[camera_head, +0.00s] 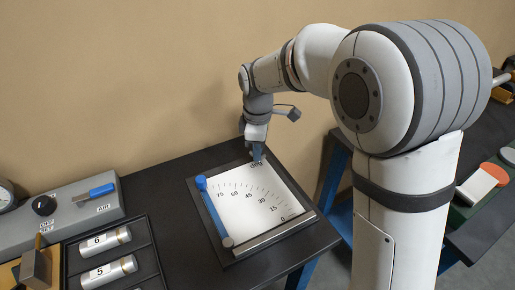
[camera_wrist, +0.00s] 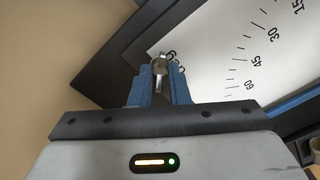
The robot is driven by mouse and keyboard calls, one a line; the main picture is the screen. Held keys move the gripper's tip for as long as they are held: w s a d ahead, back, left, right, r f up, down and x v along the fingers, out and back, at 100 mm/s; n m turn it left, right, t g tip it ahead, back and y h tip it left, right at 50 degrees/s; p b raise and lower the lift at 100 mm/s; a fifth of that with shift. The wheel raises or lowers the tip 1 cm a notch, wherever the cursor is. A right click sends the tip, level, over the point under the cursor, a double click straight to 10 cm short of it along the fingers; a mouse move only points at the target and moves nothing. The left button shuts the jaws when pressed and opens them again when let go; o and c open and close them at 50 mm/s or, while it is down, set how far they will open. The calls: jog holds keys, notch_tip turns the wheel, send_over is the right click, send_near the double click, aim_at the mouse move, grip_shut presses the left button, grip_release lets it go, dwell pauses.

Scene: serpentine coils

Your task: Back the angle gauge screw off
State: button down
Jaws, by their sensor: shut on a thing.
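The angle gauge (camera_head: 245,208) is a white plate with a degree scale in a dark frame on the black table. A blue arm (camera_head: 213,212) lies along its left side. My gripper (camera_head: 257,157) points down at the gauge's far corner. In the wrist view, its blue fingers (camera_wrist: 160,80) are shut on a small silver round-headed piece (camera_wrist: 159,66), which looks like the angle gauge screw. The screw's lower part is hidden. In the head view, the fingers hide the screw.
A grey panel (camera_head: 65,222) with a black knob and a blue-handled lever stands at the left. A black tray (camera_head: 152,262) holds silver cylinders marked 6 and 5 (camera_head: 108,271). A wall rises behind the table. Another bench with orange-topped items (camera_head: 490,180) is at the right.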

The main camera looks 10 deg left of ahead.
jog(key=shift+s+f, duration=0.15)
jog(key=c, duration=1.6)
grip_release()
jog(key=shift+r, duration=0.55)
notch_tip(320, 180, up, 7)
jog(key=shift+f, duration=0.1)
jog(key=shift+o, duration=0.5)
